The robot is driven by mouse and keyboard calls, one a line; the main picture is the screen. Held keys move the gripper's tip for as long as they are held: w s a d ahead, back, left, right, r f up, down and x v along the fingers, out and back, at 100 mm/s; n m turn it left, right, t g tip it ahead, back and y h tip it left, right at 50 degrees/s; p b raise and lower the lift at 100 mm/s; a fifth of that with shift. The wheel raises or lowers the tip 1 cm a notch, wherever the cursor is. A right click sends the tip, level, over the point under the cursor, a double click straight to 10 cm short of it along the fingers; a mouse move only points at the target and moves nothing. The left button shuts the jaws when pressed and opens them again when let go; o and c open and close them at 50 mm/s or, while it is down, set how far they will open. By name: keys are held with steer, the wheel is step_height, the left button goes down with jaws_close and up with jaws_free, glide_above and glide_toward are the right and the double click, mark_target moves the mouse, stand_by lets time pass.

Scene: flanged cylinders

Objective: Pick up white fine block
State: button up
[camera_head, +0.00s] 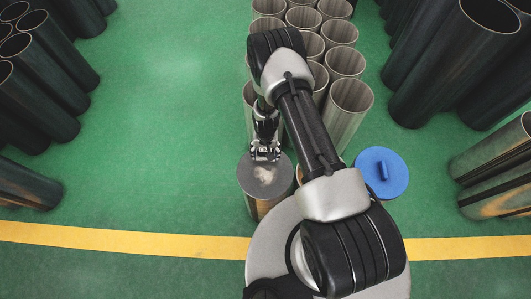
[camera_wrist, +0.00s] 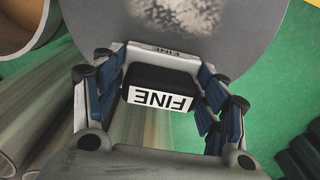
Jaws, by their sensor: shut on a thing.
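The fine block (camera_wrist: 158,98) shows in the wrist view as a black piece with a white face lettered "FINE", upside down in the picture. A second white strip with the same lettering shows just behind it. My gripper (camera_wrist: 160,75) is shut on the block, with blue-padded fingers on its left and right. In the head view my gripper (camera_head: 265,152) is at the far edge of a grey round cylinder top (camera_head: 266,183). The block is too small to make out there. I cannot tell whether it touches the grey top.
A blue round lid with a handle (camera_head: 382,173) sits right of my arm. Open metal tubes (camera_head: 348,98) stand in rows behind. Dark tubes (camera_head: 40,85) stand at left, with more at right (camera_head: 450,60). Green floor (camera_head: 160,130) is clear at left.

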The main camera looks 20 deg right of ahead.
mark_target(266, 150)
step_height(266, 150, up, 20)
steer(key=p, duration=0.4)
steer(key=shift+p, duration=0.3)
